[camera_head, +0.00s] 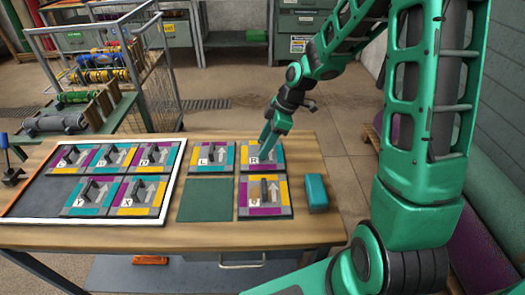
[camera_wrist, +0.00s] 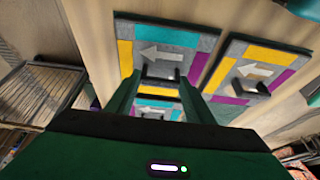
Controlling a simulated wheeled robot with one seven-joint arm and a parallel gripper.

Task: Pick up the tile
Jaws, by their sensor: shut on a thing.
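The tile marked R (camera_head: 265,168) lies on the table at the right end of the back row, with yellow, cyan and purple edge strips and a grey arrow. My gripper (camera_head: 266,150) reaches down onto it and hides part of its face. In the wrist view the tile (camera_wrist: 201,62) is at the fingertips, and my gripper (camera_wrist: 160,82) is shut on its dark upright handle. The tile appears to rest on the table; any gap beneath it cannot be told.
The L tile (camera_head: 229,158) is close on the left. Another handled tile (camera_head: 247,210) lies just in front, beside an empty green square (camera_head: 205,202). A teal block (camera_head: 316,193) stands at right. A white-framed board (camera_head: 30,204) holds several tiles at left.

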